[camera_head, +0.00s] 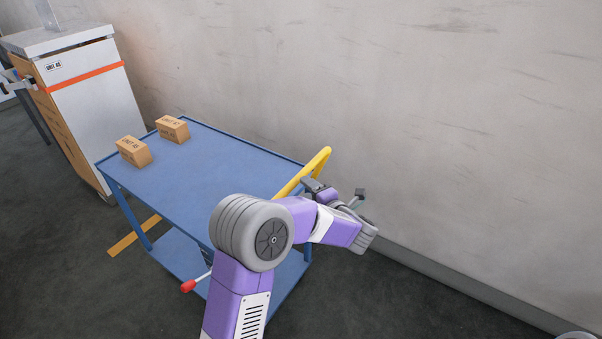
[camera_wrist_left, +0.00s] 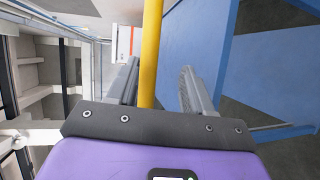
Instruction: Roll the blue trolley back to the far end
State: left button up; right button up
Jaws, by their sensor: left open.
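The blue trolley (camera_head: 215,170) stands along the wall, its yellow handle (camera_head: 318,160) at the near right end. In the left wrist view the yellow handle bar (camera_wrist_left: 151,50) runs between my left gripper's (camera_wrist_left: 160,85) two spread fingers, closer to the left one. I see no grip on it. A blue panel of the trolley (camera_wrist_left: 190,40) shows right of the bar. My right gripper is not in view.
Two cardboard boxes (camera_head: 133,151) (camera_head: 172,128) sit on the trolley's far end. A white and wooden cabinet (camera_head: 90,95) with an orange stripe stands beyond that end. A red-knobbed lever (camera_head: 188,286) sticks out low down. A yellow strip (camera_head: 135,236) lies on the dark floor.

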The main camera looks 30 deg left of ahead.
pick_arm(q)
jog(key=w+a+n+g+b, duration=0.1)
jog(key=w+a, duration=0.2)
jog(key=a, duration=0.4)
jog(key=shift+y, duration=0.3)
jog(key=shift+f, duration=0.1)
jog(key=shift+c, duration=0.4)
grip_shut()
